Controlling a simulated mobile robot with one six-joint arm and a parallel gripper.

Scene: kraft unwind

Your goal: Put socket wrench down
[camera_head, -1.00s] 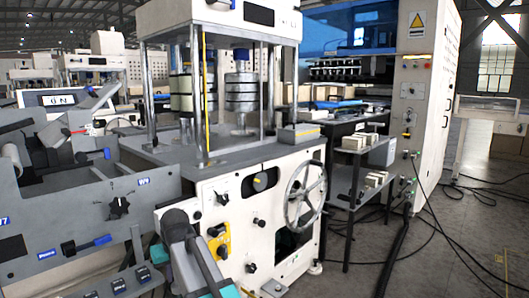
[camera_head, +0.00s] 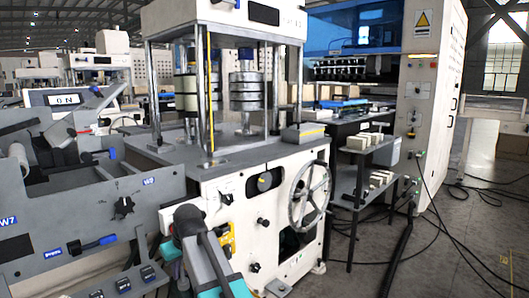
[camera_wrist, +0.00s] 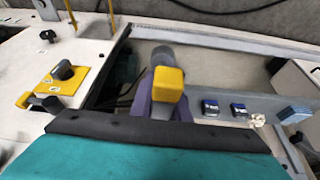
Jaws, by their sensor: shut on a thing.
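My gripper (camera_head: 203,262) shows at the bottom of the head view, a dark grey and teal shape in front of the machine. In the wrist view, its teal body and dark front edge fill the lower part, and my gripper (camera_wrist: 165,112) is shut on the socket wrench (camera_wrist: 169,85). The wrench seems to be the piece with a yellow block end and a grey round part behind it, between purple-grey sides. Much of it is hidden. It appears held in the air, but its height above the surfaces below cannot be told.
A white press machine (camera_head: 262,215) with a handwheel (camera_head: 310,195) stands close ahead. A grey panel (camera_head: 85,215) with knobs and levers is at left. A dark shelf table (camera_head: 352,150) with pale blocks stands right of the press. Cables (camera_head: 435,205) lie on the floor at right.

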